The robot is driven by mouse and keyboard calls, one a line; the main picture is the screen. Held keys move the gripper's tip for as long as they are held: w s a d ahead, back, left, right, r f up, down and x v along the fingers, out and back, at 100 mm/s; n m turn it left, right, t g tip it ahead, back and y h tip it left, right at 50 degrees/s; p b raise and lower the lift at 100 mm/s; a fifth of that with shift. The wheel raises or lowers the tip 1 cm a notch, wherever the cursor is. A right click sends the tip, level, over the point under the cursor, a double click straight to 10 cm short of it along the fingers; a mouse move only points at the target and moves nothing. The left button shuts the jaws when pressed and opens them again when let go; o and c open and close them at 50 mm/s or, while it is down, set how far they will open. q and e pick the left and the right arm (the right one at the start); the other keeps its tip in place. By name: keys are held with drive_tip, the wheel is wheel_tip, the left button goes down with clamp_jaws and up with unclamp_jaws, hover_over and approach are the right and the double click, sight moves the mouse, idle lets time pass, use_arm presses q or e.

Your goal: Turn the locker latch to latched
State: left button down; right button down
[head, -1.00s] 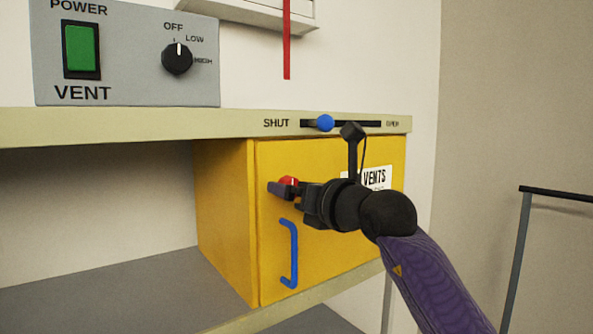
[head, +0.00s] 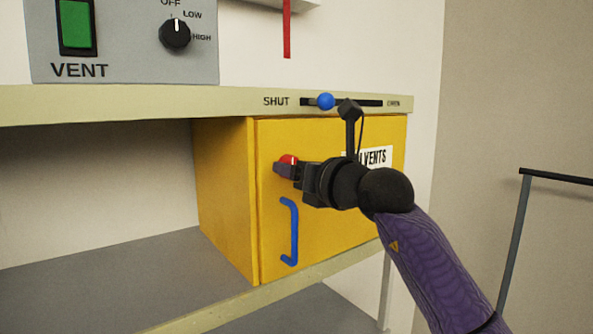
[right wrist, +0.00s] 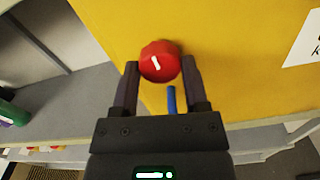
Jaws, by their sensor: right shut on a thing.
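The yellow locker (head: 330,215) is closed, with its door facing me. Its latch is a round red knob (head: 288,159) near the door's upper left, partly hidden by my gripper. In the right wrist view the red knob (right wrist: 160,60) shows a white mark, slightly tilted from upright in the picture. My right gripper (head: 284,168) is shut on the knob, one finger on each side, as the right wrist view shows (right wrist: 161,70). My left gripper is not in view.
A blue door handle (head: 293,232) sits just below the knob. Above is a shelf edge with a blue slider (head: 326,101) marked SHUT at left. A vent panel (head: 125,60) stands at upper left. The grey shelf (head: 130,280) left of the locker is clear.

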drive_tip(key=n+b, duration=0.2)
drive_tip(key=n, duration=0.1)
drive_tip(key=shift+f+n, duration=0.1)
drive_tip(key=shift+n, duration=0.2)
drive_tip(key=n+b, duration=0.1)
drive_tip(key=n, duration=0.3)
drive_tip(key=shift+n+b, duration=0.3)
drive_tip(key=shift+b, duration=0.05)
drive_tip(key=n, duration=0.4)
drive_tip(key=shift+n+b, duration=0.3)
drive_tip(key=shift+b, duration=0.05)
drive_tip(key=n, duration=0.4)
drive_tip(key=shift+n, duration=0.6)
drive_tip(key=shift+c, duration=0.5)
unclamp_jaws()
